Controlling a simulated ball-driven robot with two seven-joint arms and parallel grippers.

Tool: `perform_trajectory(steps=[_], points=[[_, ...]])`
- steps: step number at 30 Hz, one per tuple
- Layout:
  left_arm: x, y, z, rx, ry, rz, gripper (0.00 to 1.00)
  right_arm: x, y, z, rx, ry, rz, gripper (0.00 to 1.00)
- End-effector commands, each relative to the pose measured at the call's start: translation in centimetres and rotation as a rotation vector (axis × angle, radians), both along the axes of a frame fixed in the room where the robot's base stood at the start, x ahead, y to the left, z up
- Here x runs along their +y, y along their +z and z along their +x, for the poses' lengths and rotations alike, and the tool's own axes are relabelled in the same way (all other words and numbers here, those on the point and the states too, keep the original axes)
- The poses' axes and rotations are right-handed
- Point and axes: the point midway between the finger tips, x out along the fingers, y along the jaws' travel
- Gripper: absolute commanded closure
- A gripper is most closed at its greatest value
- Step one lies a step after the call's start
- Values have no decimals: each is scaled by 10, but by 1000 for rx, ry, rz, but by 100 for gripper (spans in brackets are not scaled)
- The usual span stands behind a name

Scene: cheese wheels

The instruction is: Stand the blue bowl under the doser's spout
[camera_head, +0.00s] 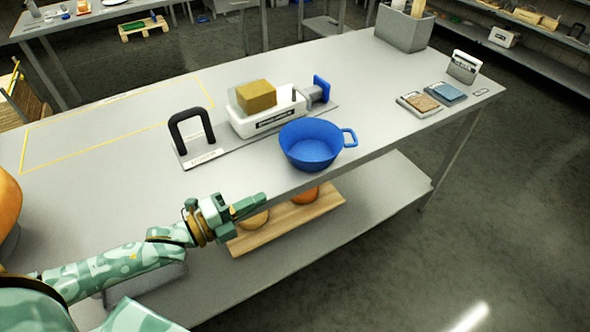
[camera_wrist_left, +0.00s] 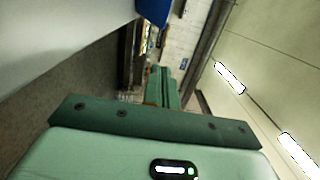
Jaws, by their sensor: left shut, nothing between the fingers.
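The blue bowl (camera_head: 311,152) stands upright on the table near its front edge, its handle pointing right. The doser (camera_head: 268,118) is a white machine with a yellow block on top and a grey and blue end piece (camera_head: 321,88) at its right. The bowl is in front of the doser, nearer to me than the end piece; I cannot make out a spout opening. My left gripper (camera_head: 260,200) is shut and empty, left of and nearer than the bowl, apart from it. The left wrist view shows the closed fingers (camera_wrist_left: 165,88) and part of a blue thing, likely the bowl (camera_wrist_left: 155,10). My right gripper is not in view.
A black handle (camera_head: 191,125) stands left of the doser on its base plate. A grey bin (camera_head: 403,28), two small packs (camera_head: 418,103) and a small holder (camera_head: 463,67) are at the right. A wooden board (camera_head: 290,222) lies on the lower shelf.

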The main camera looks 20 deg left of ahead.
Motion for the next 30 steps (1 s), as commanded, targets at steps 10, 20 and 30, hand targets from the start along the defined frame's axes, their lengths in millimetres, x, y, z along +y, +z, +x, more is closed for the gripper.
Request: perform_trajectory(steps=[10, 20, 30], points=[[-38, -1, 54, -1, 0, -3, 100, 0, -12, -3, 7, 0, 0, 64], [-51, -2, 104, 1, 1, 0, 100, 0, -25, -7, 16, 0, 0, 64], [-48, 0, 116, 4, 1, -2, 100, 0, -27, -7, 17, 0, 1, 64]])
